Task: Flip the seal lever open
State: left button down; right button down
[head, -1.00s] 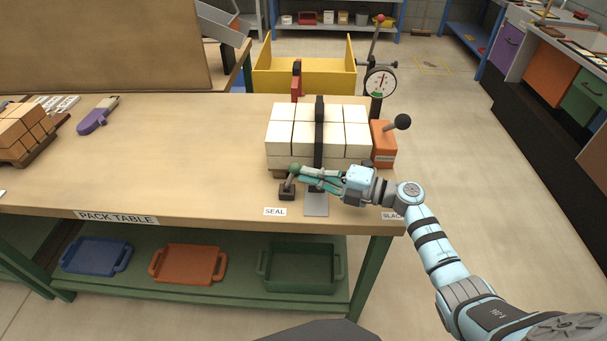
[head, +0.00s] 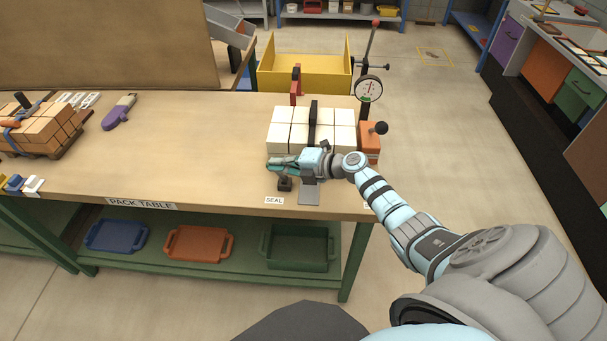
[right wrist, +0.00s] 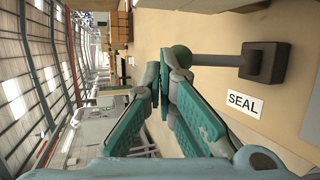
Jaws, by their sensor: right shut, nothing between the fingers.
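The seal lever (head: 285,184) is at the front edge of the pack table, behind the SEAL label (head: 274,200). In the head view its dark base shows and my right gripper (head: 269,163) hides its knob. In the right wrist view the lever's dark base and stem (right wrist: 262,63) show, with a green round knob (right wrist: 178,54) at the end. My right gripper is shut and empty, its fingertips (right wrist: 164,74) beside the knob and partly in front of it. I cannot tell whether they touch. My left gripper is not in view.
A strapped stack of white bricks (head: 287,132) stands just behind my right gripper. An orange slack unit (head: 368,140) with a black-knobbed lever and a gauge (head: 368,89) stand to its right. The table's left-middle area (head: 195,150) is clear.

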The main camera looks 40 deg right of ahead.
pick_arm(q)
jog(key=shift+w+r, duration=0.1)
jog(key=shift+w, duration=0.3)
pick_arm(e)
jog(key=shift+x, duration=0.95)
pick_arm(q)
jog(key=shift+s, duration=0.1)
pick_arm(e)
jog(key=shift+s+a, duration=0.1)
jog(key=shift+a, duration=0.1)
